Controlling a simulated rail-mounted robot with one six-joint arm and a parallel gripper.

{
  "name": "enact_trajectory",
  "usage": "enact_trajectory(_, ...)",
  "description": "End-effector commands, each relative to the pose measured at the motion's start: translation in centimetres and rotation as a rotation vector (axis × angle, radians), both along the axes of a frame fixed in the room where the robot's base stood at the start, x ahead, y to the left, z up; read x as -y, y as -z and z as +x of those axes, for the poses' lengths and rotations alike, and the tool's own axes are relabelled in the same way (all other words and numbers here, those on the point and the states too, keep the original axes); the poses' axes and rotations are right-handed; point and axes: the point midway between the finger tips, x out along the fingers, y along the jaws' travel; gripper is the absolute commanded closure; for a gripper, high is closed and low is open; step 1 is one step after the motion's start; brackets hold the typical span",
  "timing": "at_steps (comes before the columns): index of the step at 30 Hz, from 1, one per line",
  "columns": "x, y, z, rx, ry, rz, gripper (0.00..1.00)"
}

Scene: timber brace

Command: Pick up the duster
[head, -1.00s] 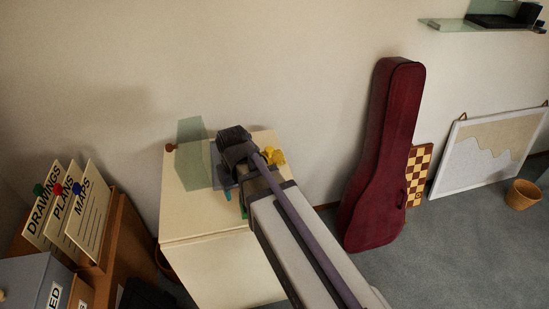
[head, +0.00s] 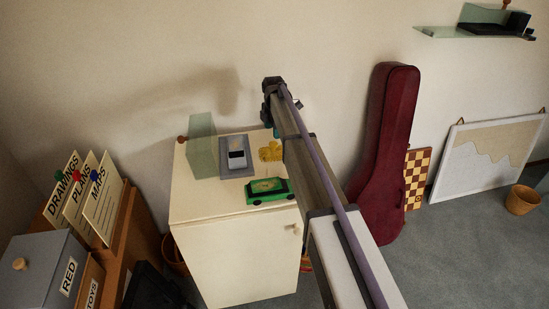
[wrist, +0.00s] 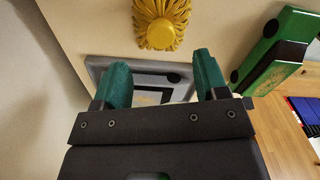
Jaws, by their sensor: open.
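The duster, a yellow fringed thing (head: 270,151), lies on top of the cream cabinet (head: 192,205), near its back right. It also shows in the wrist view (wrist: 158,28), at the top of the picture just beyond my fingertips. My gripper (wrist: 162,70) is open, its two green fingers apart with nothing between them. In the head view my gripper (head: 271,115) is above the cabinet's back right, close to the duster, and the arm hides part of that area.
A grey tray with a device (head: 238,158) lies left of the duster, and a green toy car (head: 268,191) in front of it. A glass panel (head: 203,146) stands at the left. A dark red instrument case (head: 388,150) leans against the wall at the right.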

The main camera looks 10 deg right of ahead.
Motion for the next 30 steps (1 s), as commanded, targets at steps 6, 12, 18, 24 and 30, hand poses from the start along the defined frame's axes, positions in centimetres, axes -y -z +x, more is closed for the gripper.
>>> enact_trajectory(6, 0.0, 2.7, 0.0, 0.000, 0.001, 0.000, 0.33)
enact_trajectory(12, 0.1, 5.3, 0.0, 0.000, 0.002, 0.000, 0.33)
enact_trajectory(18, 0.1, 8.2, 0.0, 0.000, 0.002, 0.000, 0.33)
enact_trajectory(24, 0.1, 7.7, 0.0, 0.000, 0.002, 0.000, 0.33)
enact_trajectory(30, 0.1, 7.7, 0.0, 0.000, 0.002, 0.000, 0.52)
